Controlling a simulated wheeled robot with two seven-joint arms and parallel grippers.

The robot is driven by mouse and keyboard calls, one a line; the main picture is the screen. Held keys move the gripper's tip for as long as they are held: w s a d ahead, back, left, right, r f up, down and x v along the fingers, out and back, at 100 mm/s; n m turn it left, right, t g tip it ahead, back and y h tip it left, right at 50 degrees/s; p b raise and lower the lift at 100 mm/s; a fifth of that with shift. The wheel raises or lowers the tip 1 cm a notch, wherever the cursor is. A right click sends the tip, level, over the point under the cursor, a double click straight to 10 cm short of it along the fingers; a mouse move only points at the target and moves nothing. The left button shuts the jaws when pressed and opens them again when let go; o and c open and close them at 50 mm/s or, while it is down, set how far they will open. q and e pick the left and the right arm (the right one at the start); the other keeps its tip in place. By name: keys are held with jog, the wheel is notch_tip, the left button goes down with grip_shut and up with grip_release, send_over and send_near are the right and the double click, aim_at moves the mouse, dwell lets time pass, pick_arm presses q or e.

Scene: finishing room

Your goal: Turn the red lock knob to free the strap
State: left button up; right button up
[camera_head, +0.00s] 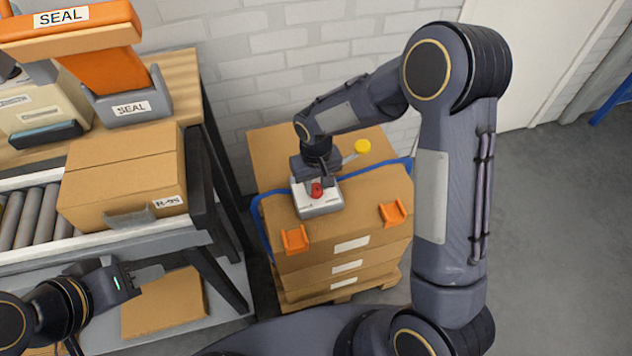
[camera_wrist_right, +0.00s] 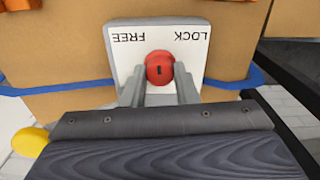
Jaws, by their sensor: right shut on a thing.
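The red lock knob (camera_head: 317,189) sits on a grey and white tensioner box (camera_head: 320,208) on top of the stacked cartons. In the right wrist view the knob (camera_wrist_right: 160,69) shows a dark mark, between the upside-down words FREE on the left and LOCK on the right. My right gripper (camera_wrist_right: 160,84) is shut on the knob, one finger on each side. The blue strap (camera_head: 258,222) runs around the cartons; it also shows in the right wrist view (camera_wrist_right: 262,76). My left gripper (camera_head: 150,276) is low at the left, away from the knob; its finger gap is unclear.
A yellow-ended lever (camera_head: 362,147) sticks out behind the tensioner box. Orange corner guards (camera_head: 295,240) sit on the front carton edge. A roller conveyor (camera_head: 36,215) with a carton (camera_head: 125,178) and an orange sealing machine (camera_head: 105,70) stand at left. Grey floor is clear at right.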

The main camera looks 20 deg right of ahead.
aim_at(316, 186)
jog(key=n, duration=0.4)
jog(key=shift+n+p, duration=0.3)
jog(key=shift+n, duration=1.9)
jog(key=o, duration=1)
jog(key=shift+r, duration=0.1)
notch_tip(316, 186, up, 8)
jog(key=shift+f+p, duration=0.15)
jog(key=shift+p, duration=0.45)
